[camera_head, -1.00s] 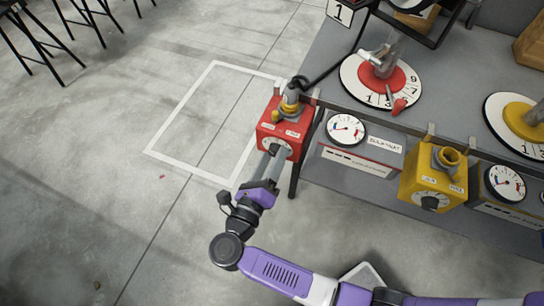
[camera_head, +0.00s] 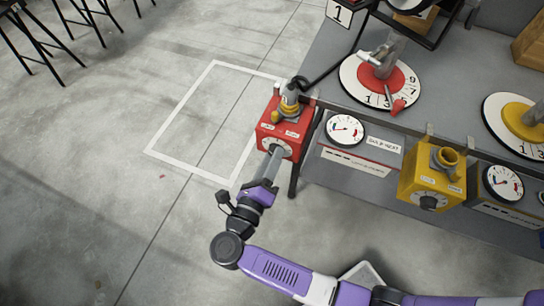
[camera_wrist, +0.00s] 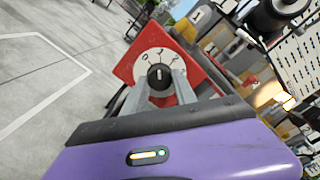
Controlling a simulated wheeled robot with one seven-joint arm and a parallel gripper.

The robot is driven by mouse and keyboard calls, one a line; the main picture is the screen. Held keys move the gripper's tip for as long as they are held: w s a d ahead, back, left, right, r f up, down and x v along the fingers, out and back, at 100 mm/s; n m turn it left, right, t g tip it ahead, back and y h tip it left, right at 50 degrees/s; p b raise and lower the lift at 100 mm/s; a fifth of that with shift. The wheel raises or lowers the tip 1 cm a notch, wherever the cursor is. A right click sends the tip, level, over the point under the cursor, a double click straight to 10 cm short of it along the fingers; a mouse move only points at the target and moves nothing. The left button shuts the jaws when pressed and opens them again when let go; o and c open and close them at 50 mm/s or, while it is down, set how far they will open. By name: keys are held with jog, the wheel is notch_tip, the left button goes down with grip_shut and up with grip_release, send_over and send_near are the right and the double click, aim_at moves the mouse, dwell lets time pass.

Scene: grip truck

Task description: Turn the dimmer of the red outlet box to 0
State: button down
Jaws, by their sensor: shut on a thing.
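The red outlet box (camera_head: 270,140) hangs at the left end of the bench, with a plug and cable on its top. In the wrist view, the red box (camera_wrist: 128,68) appears tilted. Its front carries a white dial (camera_wrist: 146,62) with dark marks and a round black dimmer knob (camera_wrist: 159,76) in the middle. My gripper (camera_head: 274,151) reaches the box front from below. In the wrist view, the two grey fingers lie on either side of the knob, shut on it. The fingers hide the lower dial, and I cannot read the setting for certain.
A yellow outlet box (camera_head: 425,197) hangs further right on the bench front (camera_head: 365,185). Gauges (camera_head: 344,129) sit between the boxes. A red numbered disc (camera_head: 385,78) with a lever stands on the bench top.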

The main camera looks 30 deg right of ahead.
jog(key=shift+n+p, duration=1.65)
jog(key=shift+n, duration=1.75)
jog(key=shift+a, duration=0.1)
jog(key=c, duration=1)
grip_release()
jog(key=b+v, duration=0.1)
jog(key=v, duration=0.6)
jog(key=shift+s+a, duration=0.25)
